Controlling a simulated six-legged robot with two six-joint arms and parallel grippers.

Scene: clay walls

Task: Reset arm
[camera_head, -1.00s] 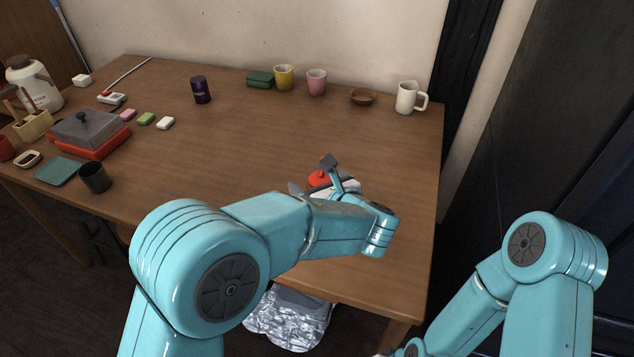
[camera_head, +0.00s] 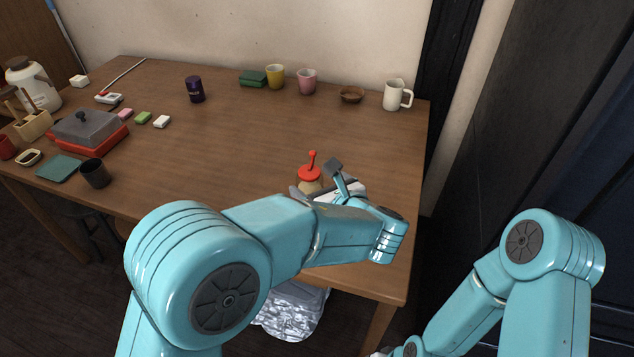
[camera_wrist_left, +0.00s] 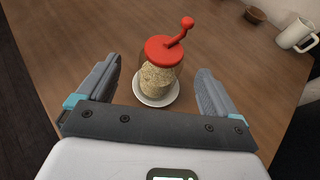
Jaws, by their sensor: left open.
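My left gripper (camera_head: 320,178) reaches over the front right part of the table (camera_head: 230,140) and is partly hidden behind my own forearm in the head view. In the left wrist view my left gripper (camera_wrist_left: 155,90) is open, its two fingers wide apart. A glass jar with a red lid and crank handle (camera_wrist_left: 158,68) stands upright on a white saucer (camera_wrist_left: 156,98), beyond and between the fingers, with nothing held. The red-topped jar (camera_head: 309,174) also shows in the head view, its lower part hidden by my left arm. My right arm shows at the lower right; its gripper is out of view.
A white mug (camera_head: 394,96), brown bowl (camera_head: 351,94), pink cup (camera_head: 307,82) and yellow cup (camera_head: 275,77) line the back. A red-based grill (camera_head: 92,133) and dark cup (camera_head: 95,173) stand left. The table's middle is clear.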

